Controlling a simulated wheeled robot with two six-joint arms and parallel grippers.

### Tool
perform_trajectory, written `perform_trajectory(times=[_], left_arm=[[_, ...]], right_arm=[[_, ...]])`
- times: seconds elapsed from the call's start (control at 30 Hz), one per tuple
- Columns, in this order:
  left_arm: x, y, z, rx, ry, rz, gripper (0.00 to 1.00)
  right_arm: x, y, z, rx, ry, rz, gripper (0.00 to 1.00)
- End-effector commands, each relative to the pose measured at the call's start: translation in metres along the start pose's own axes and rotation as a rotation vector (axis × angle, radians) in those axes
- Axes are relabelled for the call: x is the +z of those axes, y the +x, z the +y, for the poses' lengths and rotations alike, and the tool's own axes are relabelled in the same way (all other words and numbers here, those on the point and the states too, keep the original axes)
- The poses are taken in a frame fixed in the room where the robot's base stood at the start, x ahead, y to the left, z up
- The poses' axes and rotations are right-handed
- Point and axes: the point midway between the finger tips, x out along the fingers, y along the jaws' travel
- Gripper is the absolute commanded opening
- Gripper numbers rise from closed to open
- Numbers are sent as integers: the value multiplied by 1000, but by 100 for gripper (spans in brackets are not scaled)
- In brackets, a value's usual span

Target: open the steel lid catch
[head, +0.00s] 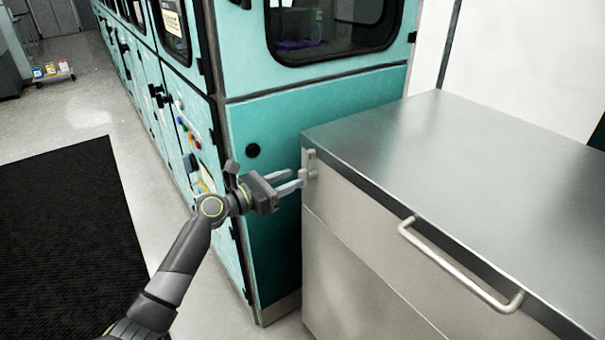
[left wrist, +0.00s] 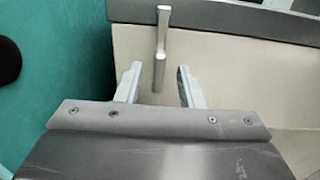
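The steel lid catch (head: 311,163) sits at the upper left corner of the steel cabinet's front, just under the lid (head: 450,160). In the left wrist view the catch (left wrist: 162,45) is a narrow upright metal piece, and its lower end reaches down between my fingertips. My left gripper (head: 296,181) is open at the catch, with one finger on each side of it; in the left wrist view the gripper (left wrist: 157,82) shows gaps between the fingers and the catch. The lid lies flat and closed on the cabinet. My right gripper is not in view.
A bar handle (head: 460,265) sticks out from the lid's front edge. A teal machine (head: 270,190) with a black round knob (head: 253,150) stands close to the cabinet's left. A black mat (head: 70,240) covers the floor at left.

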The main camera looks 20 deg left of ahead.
Motion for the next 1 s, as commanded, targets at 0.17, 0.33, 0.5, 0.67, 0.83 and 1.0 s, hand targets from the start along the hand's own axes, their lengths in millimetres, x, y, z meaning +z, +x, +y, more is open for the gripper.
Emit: perform_trajectory(times=[0.17,0.33,0.5,0.67,0.83,1.0], left_arm=[[0,30,0,0,-1,-1,35],[-1,44,0,0,1,1,35],[0,46,0,1,2,1,35],[0,46,0,1,2,1,35],[0,46,0,1,2,1,12],[0,46,0,1,2,1,0]], right_arm=[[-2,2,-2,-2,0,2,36],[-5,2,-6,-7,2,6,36],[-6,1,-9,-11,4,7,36],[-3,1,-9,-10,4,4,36],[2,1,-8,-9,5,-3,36],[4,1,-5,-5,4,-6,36]])
